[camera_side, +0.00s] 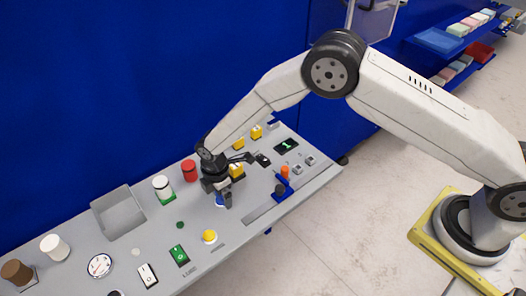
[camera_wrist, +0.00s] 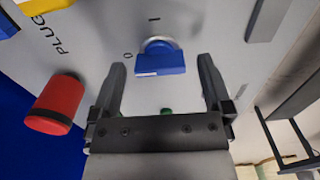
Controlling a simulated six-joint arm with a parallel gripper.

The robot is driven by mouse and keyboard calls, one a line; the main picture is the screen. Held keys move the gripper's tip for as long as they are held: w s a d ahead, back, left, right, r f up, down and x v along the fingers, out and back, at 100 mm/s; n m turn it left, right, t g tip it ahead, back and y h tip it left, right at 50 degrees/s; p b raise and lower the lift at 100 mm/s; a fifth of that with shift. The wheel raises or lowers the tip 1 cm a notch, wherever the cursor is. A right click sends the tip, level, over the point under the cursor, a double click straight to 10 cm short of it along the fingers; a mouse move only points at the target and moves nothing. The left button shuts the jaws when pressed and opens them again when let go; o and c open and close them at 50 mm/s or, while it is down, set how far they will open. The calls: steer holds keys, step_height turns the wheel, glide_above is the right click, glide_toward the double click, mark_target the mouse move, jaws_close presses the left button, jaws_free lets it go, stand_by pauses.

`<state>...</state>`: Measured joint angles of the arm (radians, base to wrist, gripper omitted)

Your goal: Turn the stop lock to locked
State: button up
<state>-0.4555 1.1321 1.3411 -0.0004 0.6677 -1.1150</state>
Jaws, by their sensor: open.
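A blue knob (camera_wrist: 161,58) on a pale round base sits on the grey panel, with marks "0" and "I" beside it; I read no lock label. Which mark it points to is hard to tell. In the side view only a bit of the blue knob (camera_side: 219,201) shows under my gripper. My gripper (camera_wrist: 162,66) is open, with one finger on each side of the knob in the wrist view. I see no clear contact. In the side view my gripper (camera_side: 224,199) hangs low over the panel.
A red cylinder (camera_wrist: 57,104) stands left of my fingers, near the word "PLUG".

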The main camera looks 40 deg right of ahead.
steer(key=c, duration=1.2)
steer(key=shift+c, duration=0.2)
steer(key=shift+m, duration=0.5)
steer(key=m, duration=0.3)
steer(key=shift+m, duration=0.4)
steer(key=m, duration=1.3)
steer(key=o, duration=1.2)
